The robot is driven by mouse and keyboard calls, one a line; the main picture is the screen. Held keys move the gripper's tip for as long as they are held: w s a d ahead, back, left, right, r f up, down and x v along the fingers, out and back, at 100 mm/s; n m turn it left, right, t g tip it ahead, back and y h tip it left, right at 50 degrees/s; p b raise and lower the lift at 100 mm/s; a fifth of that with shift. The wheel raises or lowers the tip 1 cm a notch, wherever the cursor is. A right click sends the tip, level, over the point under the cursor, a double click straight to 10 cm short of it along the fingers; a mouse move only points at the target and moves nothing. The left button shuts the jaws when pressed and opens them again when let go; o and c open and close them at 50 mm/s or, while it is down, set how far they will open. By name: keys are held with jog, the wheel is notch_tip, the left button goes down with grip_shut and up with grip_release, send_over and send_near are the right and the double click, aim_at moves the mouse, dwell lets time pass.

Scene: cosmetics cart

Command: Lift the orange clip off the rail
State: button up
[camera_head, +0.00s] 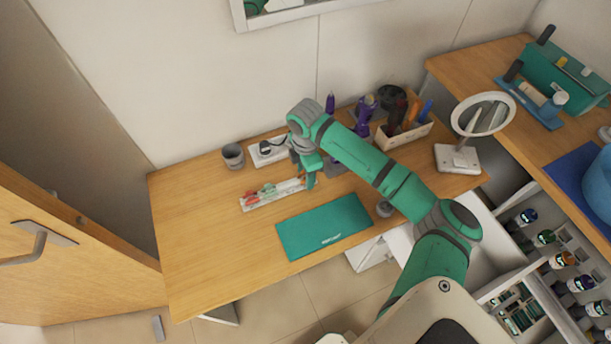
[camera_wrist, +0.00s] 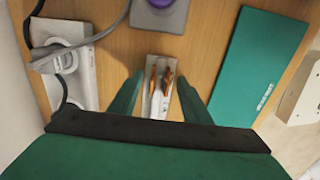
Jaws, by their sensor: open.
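The white rail (camera_head: 262,203) lies on the wooden desk in the head view, with red and green clips toward its left end. Its end also shows in the wrist view (camera_wrist: 157,113), between my fingers. An orange-brown clip (camera_wrist: 154,80) stands on that end, with a similar orange-brown piece close beside it. My gripper (camera_wrist: 158,98) is open, one finger on each side of the rail end and apart from the clip. In the head view my gripper (camera_head: 310,180) is low over the rail's right end and hides the orange clip there. The rest of the rail is hidden in the wrist view.
A green mat (camera_head: 325,226) lies in front of the rail. A white power strip (camera_head: 266,152) with cables and a grey cup (camera_head: 233,156) stand behind. Purple items on a grey base (camera_wrist: 157,16), a wooden organizer (camera_head: 405,133) and a round mirror (camera_head: 483,114) stand further right. The desk's left is clear.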

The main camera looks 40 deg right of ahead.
jog(key=shift+c, duration=0.4)
grip_shut()
